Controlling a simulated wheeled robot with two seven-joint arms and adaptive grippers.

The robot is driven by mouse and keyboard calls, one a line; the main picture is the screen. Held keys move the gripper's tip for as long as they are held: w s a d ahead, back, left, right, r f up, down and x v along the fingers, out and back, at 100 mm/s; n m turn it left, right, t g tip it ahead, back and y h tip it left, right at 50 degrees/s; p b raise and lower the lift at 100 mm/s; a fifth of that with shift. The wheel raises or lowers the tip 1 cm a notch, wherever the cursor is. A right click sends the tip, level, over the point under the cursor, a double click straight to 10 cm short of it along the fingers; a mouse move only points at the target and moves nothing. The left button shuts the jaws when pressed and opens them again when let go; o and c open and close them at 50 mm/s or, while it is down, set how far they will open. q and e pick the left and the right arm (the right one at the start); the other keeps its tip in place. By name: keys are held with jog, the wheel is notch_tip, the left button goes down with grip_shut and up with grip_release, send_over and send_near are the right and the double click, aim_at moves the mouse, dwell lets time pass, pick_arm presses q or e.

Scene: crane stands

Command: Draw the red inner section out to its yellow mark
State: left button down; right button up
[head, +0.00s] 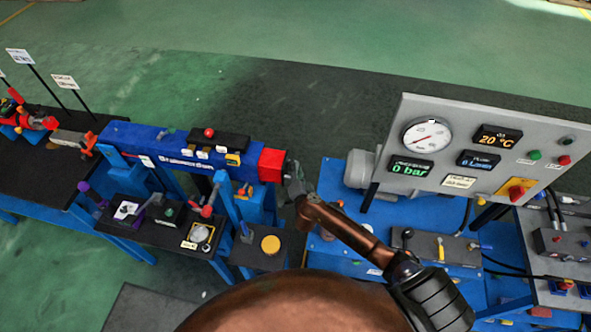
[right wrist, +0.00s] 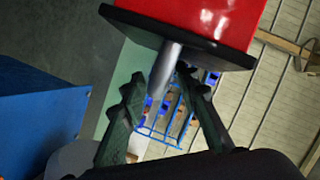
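The red inner section (head: 271,165) sticks a short way out of the right end of the blue boom (head: 180,150). In the right wrist view the red section (right wrist: 205,22) ends in a black plate (right wrist: 180,40), from which a grey rod (right wrist: 171,70) projects. My right gripper (head: 291,180) is at this end; in the right wrist view its dark green fingers (right wrist: 168,92) stand apart, one on each side of the rod, with gaps visible. I cannot make out a yellow mark on the red section. My left gripper is not in view.
A grey gauge panel (head: 480,148) stands right of my right arm, above a blue bench (head: 345,245). Black shelves with small controls (head: 165,222) stand below the boom. Another bench (head: 60,170) is at the left. The floor behind the boom is clear.

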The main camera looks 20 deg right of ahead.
jog(key=shift+c, duration=0.7)
grip_shut()
jog(key=s+d+p, duration=0.2)
jog(key=d+p, duration=0.1)
jog(key=shift+s+f, duration=0.1)
jog(key=shift+s, duration=0.05)
